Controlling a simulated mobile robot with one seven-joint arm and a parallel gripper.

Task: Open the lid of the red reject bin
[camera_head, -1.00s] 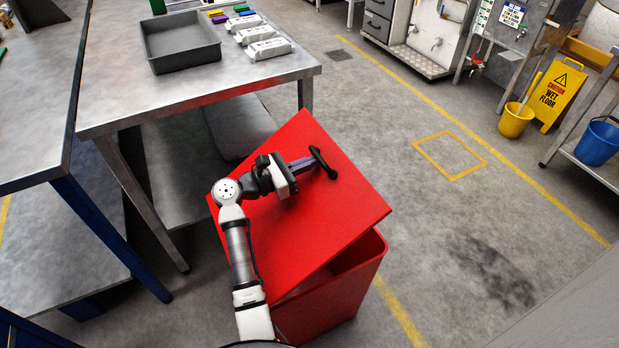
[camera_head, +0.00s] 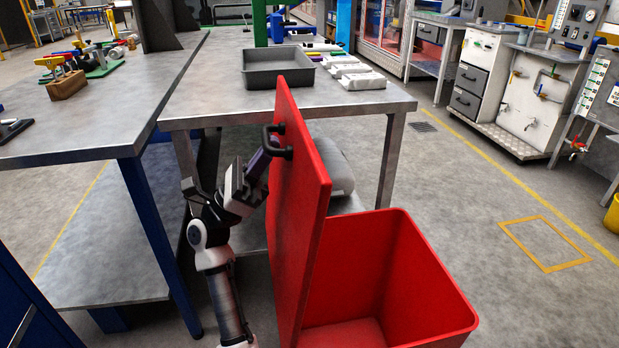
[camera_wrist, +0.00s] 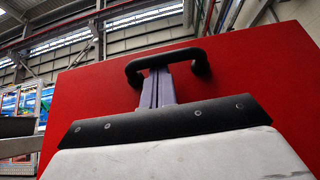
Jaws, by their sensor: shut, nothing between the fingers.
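The red reject bin (camera_head: 425,275) stands in front of the metal table, its mouth uncovered and its inside visible. Its red lid (camera_head: 305,205) stands raised, close to upright, at the bin's left side. A black bar handle (camera_head: 288,153) is on the lid's left-facing outer face. My gripper (camera_head: 268,150) is at the handle, left of the lid. In the wrist view the fingers (camera_wrist: 157,88) are together, their tips reaching the black handle (camera_wrist: 135,70) against the red lid (camera_wrist: 245,75). Whether the tips pass behind the bar or only touch it I cannot tell.
A metal table (camera_head: 225,112) with a grey tray (camera_head: 262,75) and white packets (camera_head: 362,80) stands behind the lid. A blue-legged workbench (camera_head: 95,130) is close on the left. The floor right of the bin is open, with a yellow-marked square (camera_head: 545,245).

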